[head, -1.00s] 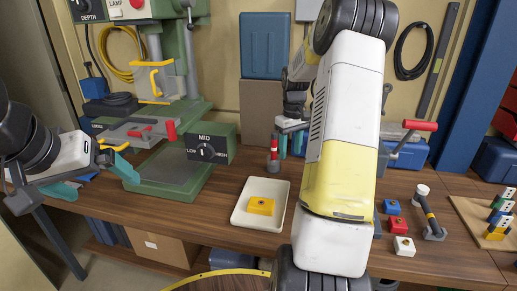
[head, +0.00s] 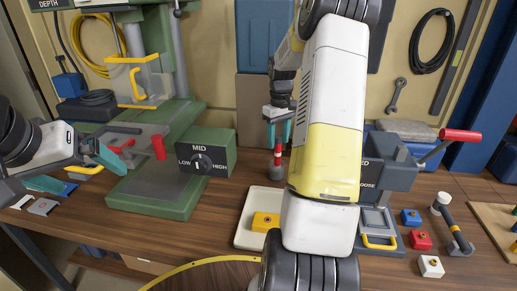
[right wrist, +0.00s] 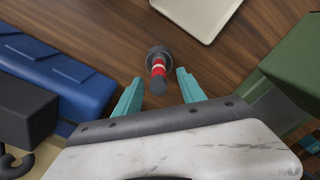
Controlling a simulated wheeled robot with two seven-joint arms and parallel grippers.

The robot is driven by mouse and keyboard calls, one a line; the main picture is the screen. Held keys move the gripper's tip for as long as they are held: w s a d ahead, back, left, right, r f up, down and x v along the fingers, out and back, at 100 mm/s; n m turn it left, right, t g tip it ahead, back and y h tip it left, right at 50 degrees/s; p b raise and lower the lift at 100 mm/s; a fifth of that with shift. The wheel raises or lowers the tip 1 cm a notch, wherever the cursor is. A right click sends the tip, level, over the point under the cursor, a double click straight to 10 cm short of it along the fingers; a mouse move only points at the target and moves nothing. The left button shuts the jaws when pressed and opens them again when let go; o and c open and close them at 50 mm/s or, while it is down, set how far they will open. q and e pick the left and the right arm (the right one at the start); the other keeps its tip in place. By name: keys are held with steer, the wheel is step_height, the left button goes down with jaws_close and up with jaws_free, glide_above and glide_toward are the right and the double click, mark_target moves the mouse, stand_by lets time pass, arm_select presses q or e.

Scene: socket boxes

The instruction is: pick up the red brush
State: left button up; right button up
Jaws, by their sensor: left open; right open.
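The red brush (head: 278,158), a small upright red cylinder with a white band and a dark base, stands on the wooden table behind the cream tray. It also shows in the right wrist view (right wrist: 158,68). My right gripper (head: 279,146) is open, its teal fingers pointing down at the brush's upper part. In the right wrist view my right gripper (right wrist: 160,77) has a finger on either side of the brush's top, with gaps showing and no clear contact. My left gripper (head: 98,180) is open and empty at the far left, by the green drill press.
The cream tray (head: 243,238) holds a yellow block. The green MID box (head: 207,153) stands left of the brush. A blue bin (right wrist: 50,75) is close to the right gripper in its wrist view.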

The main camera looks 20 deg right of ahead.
mark_target(278, 153)
steer(key=f, duration=0.6)
steer(key=shift+w+d+f, duration=0.1)
steer(key=shift+w+f, duration=0.1)
steer(key=shift+f, duration=0.2)
jaws_close()
